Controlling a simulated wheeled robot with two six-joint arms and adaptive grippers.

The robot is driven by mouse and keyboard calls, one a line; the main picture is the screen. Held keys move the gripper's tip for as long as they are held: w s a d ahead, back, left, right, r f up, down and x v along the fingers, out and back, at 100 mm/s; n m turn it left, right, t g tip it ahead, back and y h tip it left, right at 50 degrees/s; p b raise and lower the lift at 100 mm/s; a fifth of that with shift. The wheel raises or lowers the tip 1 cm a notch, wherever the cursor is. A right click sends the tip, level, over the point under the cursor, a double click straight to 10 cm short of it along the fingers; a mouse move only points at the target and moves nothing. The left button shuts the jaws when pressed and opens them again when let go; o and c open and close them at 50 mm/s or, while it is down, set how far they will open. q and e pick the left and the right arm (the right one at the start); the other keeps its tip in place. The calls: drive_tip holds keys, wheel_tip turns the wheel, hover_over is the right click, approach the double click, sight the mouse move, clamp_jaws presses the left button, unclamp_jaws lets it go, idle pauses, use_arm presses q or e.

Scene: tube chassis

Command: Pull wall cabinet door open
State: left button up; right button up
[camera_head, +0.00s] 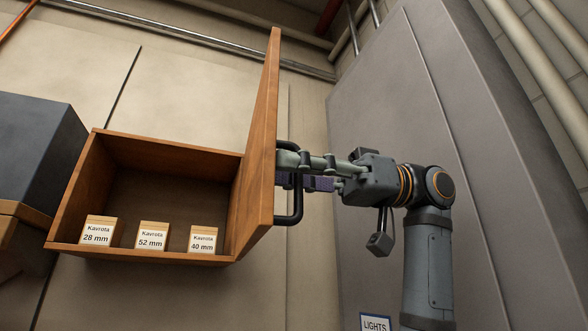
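The wall cabinet (110,252) is an open-fronted wooden box at left centre. Its wooden door (262,150) stands wide open, swung out on the right side and seen almost edge-on. A black bar handle (296,207) is on the door's right-hand face. My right gripper (292,171) reaches in from the right, with one finger in front of the handle bar and the other, with a purplish pad, behind it. The fingers look closed around the bar, which they partly hide. My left gripper does not show.
Three small labelled boxes, 28 mm (97,232), 52 mm (152,237) and 40 mm (203,240), stand inside the cabinet. A dark grey box (38,140) is at the left. A grey panel (400,90) stands behind my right arm. Pipes run along the top.

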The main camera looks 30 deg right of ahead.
drive_tip(key=shift+d, duration=0.15)
drive_tip(key=v, duration=0.7)
drive_tip(key=shift+d, duration=0.15)
